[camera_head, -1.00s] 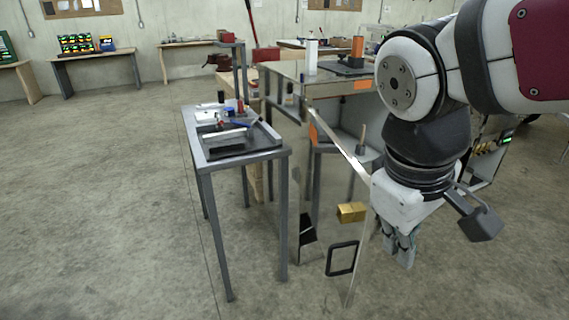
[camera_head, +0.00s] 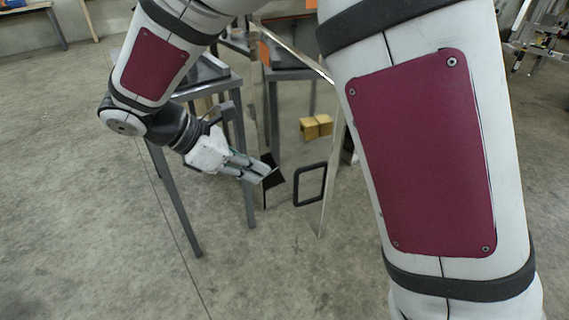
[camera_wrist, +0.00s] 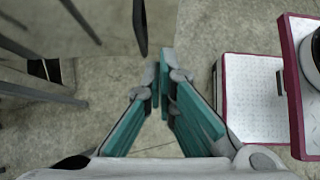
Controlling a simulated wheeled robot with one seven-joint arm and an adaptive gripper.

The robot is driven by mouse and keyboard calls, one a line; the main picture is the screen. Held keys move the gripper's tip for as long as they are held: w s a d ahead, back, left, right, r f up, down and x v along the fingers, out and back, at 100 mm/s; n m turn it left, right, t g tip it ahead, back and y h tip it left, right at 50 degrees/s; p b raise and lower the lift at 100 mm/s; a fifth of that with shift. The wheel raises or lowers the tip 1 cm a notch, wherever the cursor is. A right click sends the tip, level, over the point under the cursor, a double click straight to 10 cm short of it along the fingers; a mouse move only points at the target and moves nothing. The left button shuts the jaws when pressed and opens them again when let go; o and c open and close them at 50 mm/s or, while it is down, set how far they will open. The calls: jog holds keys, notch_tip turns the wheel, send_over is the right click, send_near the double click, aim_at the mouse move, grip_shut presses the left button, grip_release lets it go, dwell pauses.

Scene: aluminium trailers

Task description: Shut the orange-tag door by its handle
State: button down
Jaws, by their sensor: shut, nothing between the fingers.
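The door stands open, with a shiny metal top edge and free side edge (camera_head: 329,205). Its panel looks see-through or mirror-like, so its surface is hard to make out. A black rectangular loop handle (camera_head: 310,185) is on it near the free edge. An orange tag (camera_head: 265,52) shows near the door's far end. My gripper (camera_head: 268,175) is shut and empty, left of the handle with a gap between them. In the wrist view my fingertips (camera_wrist: 162,82) are close together, below a dark upright bar (camera_wrist: 139,24) that looks like the handle edge-on.
A grey metal-legged table (camera_head: 236,88) stands left of the door, behind my arm, its legs close to my gripper. A gold box (camera_head: 316,126) shows beyond the handle, perhaps reflected. The floor at the left and front is clear.

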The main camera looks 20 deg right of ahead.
aim_at(296, 184)
jog(key=b+x, duration=0.1)
jog(key=x, duration=0.7)
jog(key=b+x, duration=0.1)
jog(key=x, duration=0.2)
jog(key=shift+w+d+r+b, duration=0.15)
jog(key=shift+d+b, duration=0.2)
jog(key=shift+d, duration=1.15)
